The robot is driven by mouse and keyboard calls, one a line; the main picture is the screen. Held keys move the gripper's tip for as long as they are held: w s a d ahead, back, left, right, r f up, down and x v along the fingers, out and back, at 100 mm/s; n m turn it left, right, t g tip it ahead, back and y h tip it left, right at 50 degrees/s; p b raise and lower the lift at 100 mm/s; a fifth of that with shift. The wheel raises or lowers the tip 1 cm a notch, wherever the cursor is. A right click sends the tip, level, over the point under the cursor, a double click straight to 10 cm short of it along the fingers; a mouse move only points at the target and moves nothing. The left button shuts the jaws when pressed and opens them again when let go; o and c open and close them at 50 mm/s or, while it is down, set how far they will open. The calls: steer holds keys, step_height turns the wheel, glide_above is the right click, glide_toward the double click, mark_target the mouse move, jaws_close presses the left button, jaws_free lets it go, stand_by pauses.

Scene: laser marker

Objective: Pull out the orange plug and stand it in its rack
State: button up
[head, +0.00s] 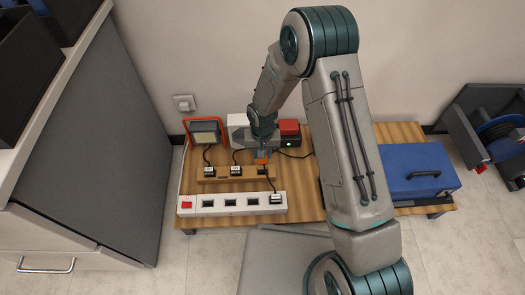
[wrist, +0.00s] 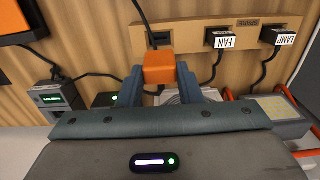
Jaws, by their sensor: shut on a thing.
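The orange plug (wrist: 159,67) is between the two fingers of my gripper (wrist: 160,80), which is shut on it. In the head view the orange plug (head: 262,160) shows just behind the wooden rack (head: 222,180). The rack also shows in the wrist view (wrist: 190,28), with an empty dark slot close to the plug. Plugs labelled FAN (wrist: 220,38) and LAMP (wrist: 278,36) stand in the rack. The white power strip (head: 240,210) lies in front of the rack. It has a red switch and one black plug (head: 276,198) at its right end. I cannot tell the orange plug's height above the table.
A work lamp (head: 205,133) with an orange frame stands behind the rack. A red box (head: 289,128) is right of my gripper. A blue toolbox (head: 417,172) sits on the table's right part. Black cables cross around the rack. A grey cabinet (head: 110,130) borders the left.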

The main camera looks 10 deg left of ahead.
mark_target(262, 160)
steer(key=shift+f+b, duration=1.7)
steer(key=shift+f, duration=0.9)
steer(key=shift+f+b, duration=0.5)
steer(key=shift+f, duration=1.2)
stand_by(0.4)
steer(key=o, duration=1.2)
step_height(262, 160, up, 14)
steer(key=p, duration=0.6)
steer(key=shift+r+p, duration=2.25)
steer(key=shift+r, duration=0.7)
